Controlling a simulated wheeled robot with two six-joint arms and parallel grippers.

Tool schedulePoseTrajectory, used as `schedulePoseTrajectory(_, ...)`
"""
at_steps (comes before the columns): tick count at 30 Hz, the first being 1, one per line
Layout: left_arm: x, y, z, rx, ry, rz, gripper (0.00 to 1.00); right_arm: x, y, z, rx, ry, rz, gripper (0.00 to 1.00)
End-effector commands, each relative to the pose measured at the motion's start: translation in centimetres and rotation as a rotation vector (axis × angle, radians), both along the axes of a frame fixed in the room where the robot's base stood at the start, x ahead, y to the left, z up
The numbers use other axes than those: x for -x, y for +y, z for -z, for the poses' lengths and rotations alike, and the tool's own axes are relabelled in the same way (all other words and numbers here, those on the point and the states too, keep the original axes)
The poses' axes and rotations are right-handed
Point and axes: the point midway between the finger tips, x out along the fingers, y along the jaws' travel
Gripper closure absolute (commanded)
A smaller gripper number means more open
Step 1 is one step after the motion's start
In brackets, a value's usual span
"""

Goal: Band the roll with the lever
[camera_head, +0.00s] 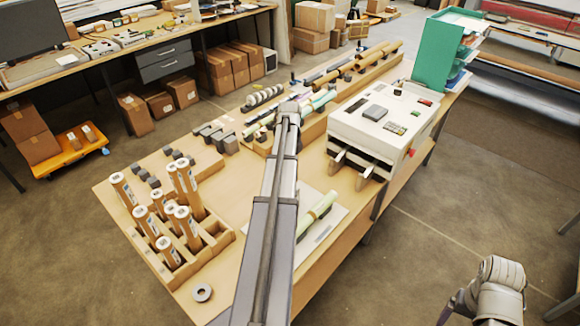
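A pale green roll (318,212) lies on a white sheet or pad at the table's front edge, right of my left arm. Another pale green roll (319,101) lies farther back, close to the end of my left arm. My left gripper (297,108) is over the row of rolls there; its fingers are too small and covered to read. My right arm is at the bottom right, away from the table; its gripper (447,314) is cut off by the picture edge. I cannot make out a lever for certain; a small red part (410,153) shows on the laminator's side.
The white laminator (385,118) stands right of my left arm, with two dark-sided brackets in front. A grey ring (203,292) lies near the front corner. A green organiser (435,55) stands at back right.

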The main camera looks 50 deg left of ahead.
Motion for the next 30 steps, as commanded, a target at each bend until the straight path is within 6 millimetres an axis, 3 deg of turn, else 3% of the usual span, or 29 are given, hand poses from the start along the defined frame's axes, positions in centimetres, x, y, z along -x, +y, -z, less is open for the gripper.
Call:
schedulePoseTrajectory(2, 0.2, -0.1, 0.1, 0.002, 0.005, 0.0, 1.0, 0.0, 0.0, 0.1, 0.0, 0.0, 0.0, 0.14)
schedulePoseTrajectory(3, 0.2, -0.1, 0.1, 0.002, 0.005, 0.0, 0.55, 0.0, 0.0, 0.1, 0.0, 0.0, 0.0, 0.14)
schedulePoseTrajectory(10, 0.1, -0.1, 0.1, 0.001, 0.002, 0.0, 0.29, 0.0, 0.0, 0.0, 0.0, 0.0, 0.0, 0.14)
schedulePoseTrajectory(22, 0.0, -0.1, -0.4, -0.001, 0.001, 0.0, 0.28, 0.0, 0.0, -0.4, 0.0, 0.0, 0.0, 0.14)
schedulePoseTrajectory(30, 0.0, -0.1, -2.9, -0.001, 0.001, 0.0, 0.28, 0.0, 0.0, -2.9, 0.0, 0.001, 0.002, 0.14)
